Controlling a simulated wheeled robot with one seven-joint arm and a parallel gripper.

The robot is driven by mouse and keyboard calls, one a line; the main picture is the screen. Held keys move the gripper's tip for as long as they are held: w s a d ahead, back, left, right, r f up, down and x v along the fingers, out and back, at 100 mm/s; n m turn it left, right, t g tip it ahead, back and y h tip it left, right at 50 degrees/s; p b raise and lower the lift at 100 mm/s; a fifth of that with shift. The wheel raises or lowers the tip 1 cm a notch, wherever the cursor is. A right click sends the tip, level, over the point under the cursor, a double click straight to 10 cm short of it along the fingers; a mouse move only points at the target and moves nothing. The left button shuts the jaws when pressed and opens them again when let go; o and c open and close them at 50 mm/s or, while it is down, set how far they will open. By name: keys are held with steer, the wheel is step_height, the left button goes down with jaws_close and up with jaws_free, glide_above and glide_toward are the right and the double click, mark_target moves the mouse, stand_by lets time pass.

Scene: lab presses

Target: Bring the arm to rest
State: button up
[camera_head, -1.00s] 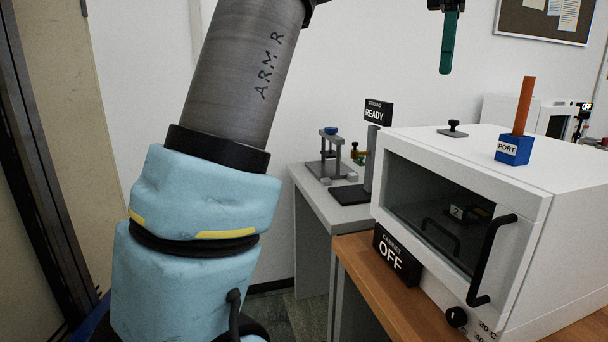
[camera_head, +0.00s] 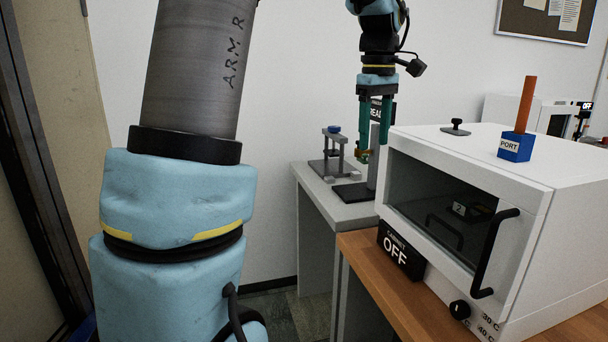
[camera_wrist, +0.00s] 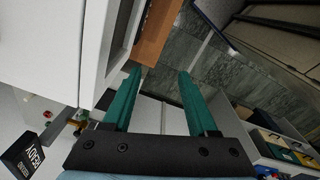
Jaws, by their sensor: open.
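My gripper (camera_head: 374,142) hangs in the upper middle of the head view, its two green fingers pointing down. It is in front of the READY sign (camera_head: 384,110) and hides part of it. In the wrist view my gripper (camera_wrist: 158,82) shows its green fingers apart, with nothing between them but the floor and a wooden edge beyond. The gripper is left of the white cabinet (camera_head: 565,190) in the picture and looks clear of it.
The cabinet's door is shut, with a black handle (camera_head: 488,262); an OFF sign (camera_head: 398,254) stands before it on the wooden bench (camera_head: 420,318). An orange rod stands in a blue PORT block (camera_head: 515,147) on top. A small press (camera_head: 334,150) stands on the grey table (camera_head: 345,211).

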steer(key=s+a+f+m, duration=0.4)
steer(key=s+a+f, duration=0.1)
steer(key=a+f, duration=0.5)
steer(key=s+a+f+m+t, duration=0.1)
steer(key=s+a+f+m, duration=0.3)
steer(key=a+f, duration=0.6)
steer(key=s+a, duration=0.1)
steer(key=s, duration=0.1)
steer(key=shift+s, duration=0.3)
